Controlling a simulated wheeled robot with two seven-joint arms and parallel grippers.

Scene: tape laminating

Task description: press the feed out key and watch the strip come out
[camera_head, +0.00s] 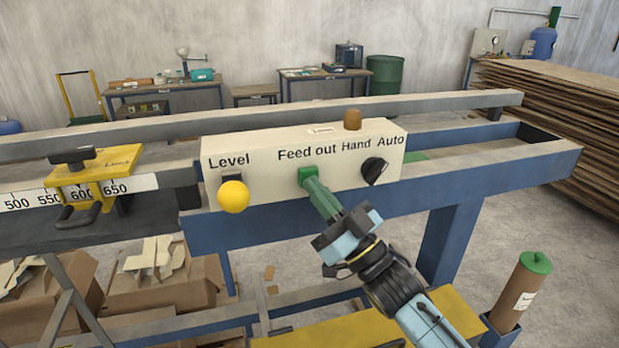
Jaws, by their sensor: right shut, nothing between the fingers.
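The cream control box (265,182) stands on the blue machine frame, with labels Level, Feed out, Hand and Auto. The green feed out key (306,173) sits under the Feed out label. My right gripper (313,186) is shut and empty, its green fingertips at the key and seeming to touch it. They cover part of the key, so how far it is pressed cannot be told. A yellow ball-ended Level lever (233,196) is to the left, and a black Hand/Auto knob (375,170) to the right. No strip can be made out. My left gripper is not in view.
A yellow stop block (92,180) sits on the ruler rail at the left. Cardboard boxes (165,290) with scraps stand below the blue frame (480,185). A brown roll with a green cap (520,285) stands at the lower right. Stacked boards (560,125) fill the right back.

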